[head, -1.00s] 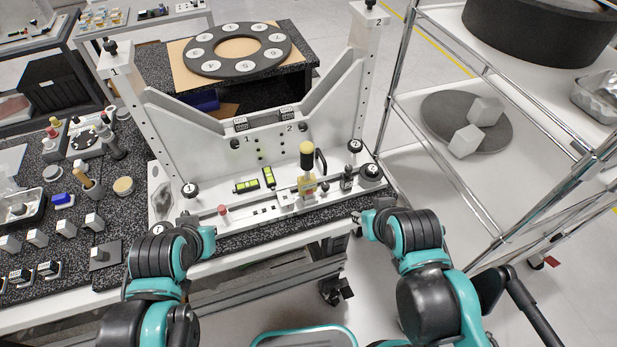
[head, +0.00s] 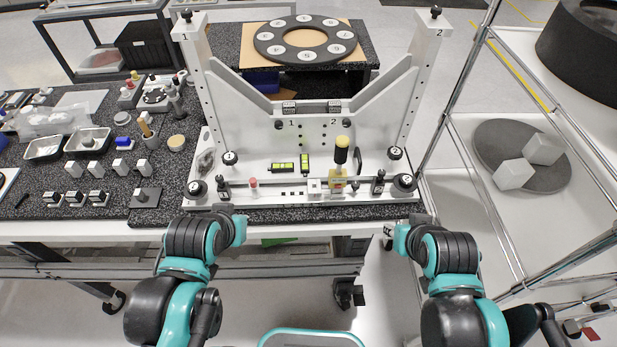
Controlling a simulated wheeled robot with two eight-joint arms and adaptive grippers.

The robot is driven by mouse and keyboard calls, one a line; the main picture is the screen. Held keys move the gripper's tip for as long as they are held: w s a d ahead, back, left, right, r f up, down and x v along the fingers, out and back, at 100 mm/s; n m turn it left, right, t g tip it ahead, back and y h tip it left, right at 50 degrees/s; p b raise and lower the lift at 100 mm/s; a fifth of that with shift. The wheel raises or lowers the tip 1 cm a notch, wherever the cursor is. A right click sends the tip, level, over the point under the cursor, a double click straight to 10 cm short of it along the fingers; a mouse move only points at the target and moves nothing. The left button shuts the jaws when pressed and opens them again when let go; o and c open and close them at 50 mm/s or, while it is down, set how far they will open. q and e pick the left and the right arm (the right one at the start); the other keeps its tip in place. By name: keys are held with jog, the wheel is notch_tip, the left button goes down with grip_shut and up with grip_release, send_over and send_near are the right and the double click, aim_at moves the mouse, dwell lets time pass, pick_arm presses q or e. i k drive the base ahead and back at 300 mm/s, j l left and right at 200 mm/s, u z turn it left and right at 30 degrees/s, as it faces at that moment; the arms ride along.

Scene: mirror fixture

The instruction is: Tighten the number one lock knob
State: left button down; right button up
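The white mirror fixture (head: 300,195) stands on the speckled bench. A black knob (head: 278,124) sits beside the printed 1 on its crossbar, and another black knob (head: 348,124) beside the printed 2. Black knobs also top the post marked 1 (head: 187,16) and the post marked 2 (head: 436,12). My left gripper (head: 241,226) and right gripper (head: 389,231) hang in front of the bench edge, apart from every knob. Their fingers are too small to judge.
Small blocks and trays (head: 88,140) lie on the bench at left. A ring plate with numbered discs (head: 304,40) lies behind. A wire-framed shelf rack (head: 470,130) stands close at right.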

aim_at(195, 190)
jog(key=k+l+u, duration=0.35)
jog(key=l, duration=0.2)
jog(key=k+l+u, duration=0.35)
jog(key=i+l, duration=0.1)
jog(key=l, duration=0.05)
